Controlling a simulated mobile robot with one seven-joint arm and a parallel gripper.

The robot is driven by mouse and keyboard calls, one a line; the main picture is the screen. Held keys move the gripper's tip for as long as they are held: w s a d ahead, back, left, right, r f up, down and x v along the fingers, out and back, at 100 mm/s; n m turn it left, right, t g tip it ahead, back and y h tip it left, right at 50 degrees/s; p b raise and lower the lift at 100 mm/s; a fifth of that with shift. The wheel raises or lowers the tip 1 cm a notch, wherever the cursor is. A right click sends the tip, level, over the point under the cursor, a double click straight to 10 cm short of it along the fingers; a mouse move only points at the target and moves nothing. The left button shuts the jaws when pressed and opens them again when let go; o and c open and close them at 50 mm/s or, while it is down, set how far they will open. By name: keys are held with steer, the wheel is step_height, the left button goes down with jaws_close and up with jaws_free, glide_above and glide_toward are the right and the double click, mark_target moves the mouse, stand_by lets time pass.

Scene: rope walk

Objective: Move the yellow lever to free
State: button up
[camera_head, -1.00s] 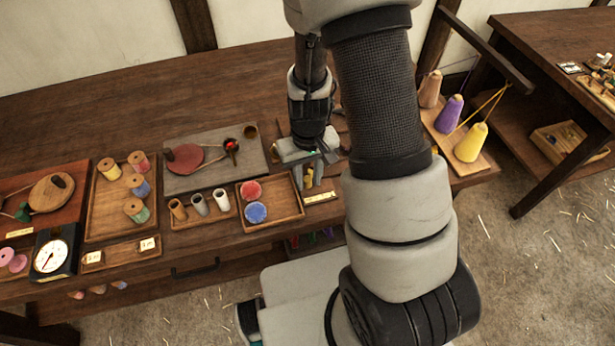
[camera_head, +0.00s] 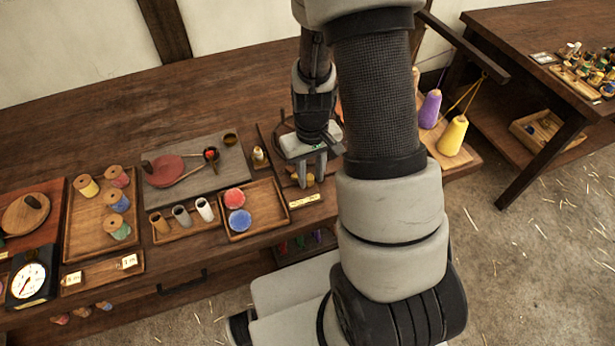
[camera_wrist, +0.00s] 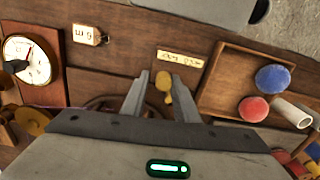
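The yellow lever (camera_wrist: 164,83) has a rounded knob and shows between the two fingers of my gripper (camera_wrist: 161,90) in the wrist view. The fingers stand apart, one on each side of the knob, with a visible gap to each. In the head view my gripper (camera_head: 311,169) points down over the bench, and a small yellow part of the lever (camera_head: 310,180) shows at its fingertips. A label plate (camera_wrist: 180,57) lies beside the lever; its writing is too small to read. The lever's base is mostly hidden by my gripper.
A wooden tray (camera_head: 277,227) with a red and a blue round piece lies just left of the gripper. A small bottle (camera_head: 259,155) stands behind the tray. A white dial (camera_wrist: 28,58) is on the gripper's other side. Yellow and purple cones stand further right.

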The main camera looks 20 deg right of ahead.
steer(key=shift+s+a, duration=0.1)
steer(key=shift+a, duration=0.1)
stand_by(0.5)
steer(key=shift+r+p, duration=2.5)
steer(key=shift+r, duration=1.05)
steer(key=shift+r, duration=0.1)
steer(key=s+a+r+t+p, duration=0.1)
steer(key=s+a+r+t, duration=0.1)
steer(key=r, duration=1)
steer(key=s+a+r+t+p, duration=0.1)
steer(key=s+a+r+t, duration=0.15)
steer(key=r, duration=1.05)
steer(key=s+r+t+p, duration=0.1)
steer(key=s+r, duration=0.6)
steer(key=shift+s+a+m, duration=0.2)
steer(key=shift+s+m, duration=0.05)
steer(key=shift+m, duration=0.15)
